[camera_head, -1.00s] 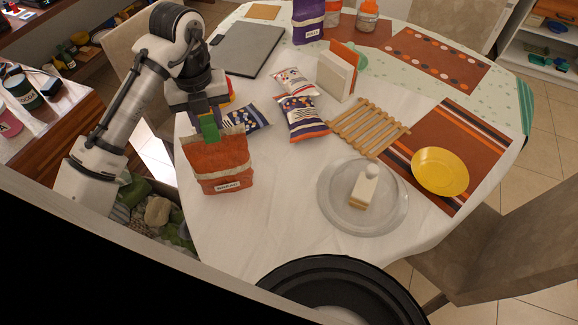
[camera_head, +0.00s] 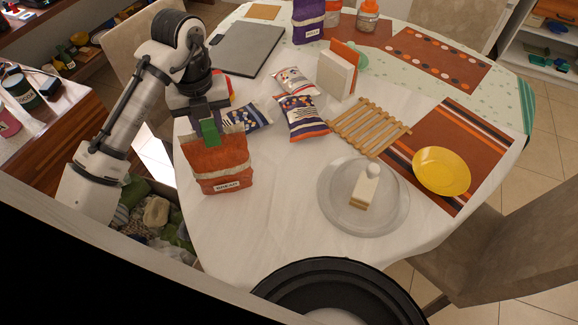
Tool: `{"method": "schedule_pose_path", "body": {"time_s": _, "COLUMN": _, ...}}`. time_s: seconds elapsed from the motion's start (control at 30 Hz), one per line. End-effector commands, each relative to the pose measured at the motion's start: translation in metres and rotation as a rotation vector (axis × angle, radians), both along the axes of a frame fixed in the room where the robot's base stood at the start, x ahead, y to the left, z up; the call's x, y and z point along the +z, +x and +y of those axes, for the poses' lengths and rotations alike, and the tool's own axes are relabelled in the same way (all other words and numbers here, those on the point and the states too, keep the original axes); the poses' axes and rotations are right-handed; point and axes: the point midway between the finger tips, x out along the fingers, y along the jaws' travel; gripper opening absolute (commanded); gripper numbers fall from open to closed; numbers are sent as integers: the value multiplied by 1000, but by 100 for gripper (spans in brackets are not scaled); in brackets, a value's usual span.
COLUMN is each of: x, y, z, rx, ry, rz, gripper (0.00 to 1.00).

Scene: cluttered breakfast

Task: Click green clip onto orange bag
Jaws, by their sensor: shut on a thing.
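The orange bag (camera_head: 221,165) stands upright at the left edge of the white-clothed table, with a pale label band low on its front. The green clip (camera_head: 209,130) is at the bag's top edge, upright, just under my gripper (camera_head: 203,112). My gripper is shut on the clip from above. I cannot tell from this view whether the clip's jaws straddle the bag's top or only touch it.
Snack packets (camera_head: 302,119) lie right of the bag, near a wooden rack (camera_head: 369,128). Cloth in front of the bag is clear.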

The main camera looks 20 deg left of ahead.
Motion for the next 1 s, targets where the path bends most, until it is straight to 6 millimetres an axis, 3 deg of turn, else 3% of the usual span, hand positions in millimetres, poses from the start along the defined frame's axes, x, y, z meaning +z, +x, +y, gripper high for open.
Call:
{"method": "schedule_pose_path", "body": {"time_s": 0.67, "x": -13, "y": 0, "z": 0, "rx": 0, "ry": -1, "rz": 0, "gripper": 0}}
{"method": "schedule_pose_path", "body": {"time_s": 0.7, "x": -13, "y": 0, "z": 0, "rx": 0, "ry": -1, "rz": 0, "gripper": 32}}
{"method": "schedule_pose_path", "body": {"time_s": 0.87, "x": -12, "y": 0, "z": 0, "rx": 0, "ry": -1, "rz": 0, "gripper": 53}}
{"method": "schedule_pose_path", "body": {"time_s": 1.0, "x": -12, "y": 0, "z": 0, "rx": 0, "ry": -1, "rz": 1, "gripper": 55}}
